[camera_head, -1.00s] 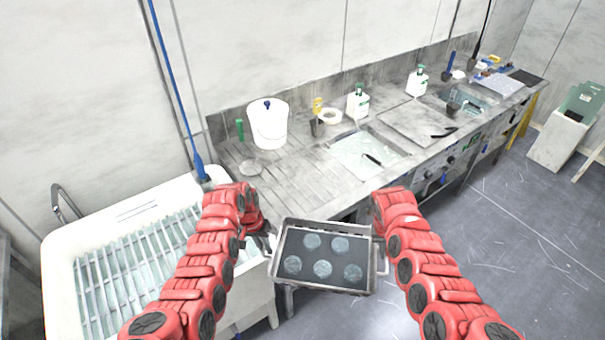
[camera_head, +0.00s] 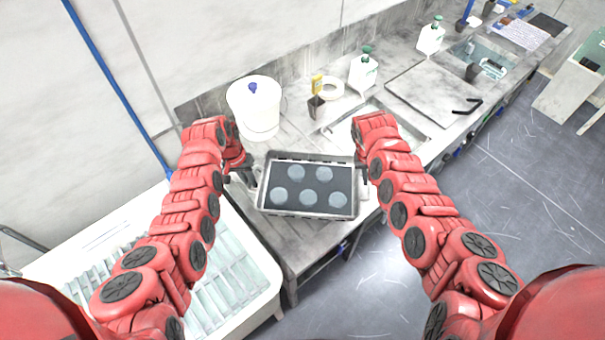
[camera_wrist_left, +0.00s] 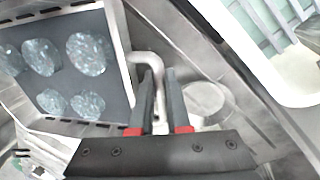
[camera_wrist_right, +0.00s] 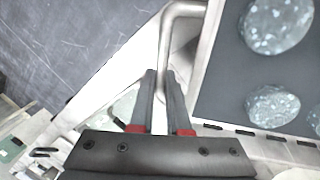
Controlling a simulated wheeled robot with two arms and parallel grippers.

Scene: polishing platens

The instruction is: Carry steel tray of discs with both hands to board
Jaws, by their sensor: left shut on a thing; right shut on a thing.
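The steel tray (camera_head: 262,205) with a dark lining and several round grey discs (camera_head: 309,198) is held between my two arms, over the left end of the steel counter. My left gripper (camera_head: 251,180) is shut on the tray's left handle; the handle passes between its fingers in the left wrist view (camera_wrist_left: 158,90). My right gripper (camera_head: 362,178) is shut on the right handle, which also shows between the fingers in the right wrist view (camera_wrist_right: 163,88). The discs lie flat inside the tray. I cannot make out which surface is the board.
A white bucket (camera_head: 254,110) stands on the counter behind the tray, with a yellow-topped item (camera_head: 317,88), a tape roll (camera_head: 332,88) and a green-capped bottle (camera_head: 363,72). A flat grey plate (camera_head: 432,92) lies further right.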

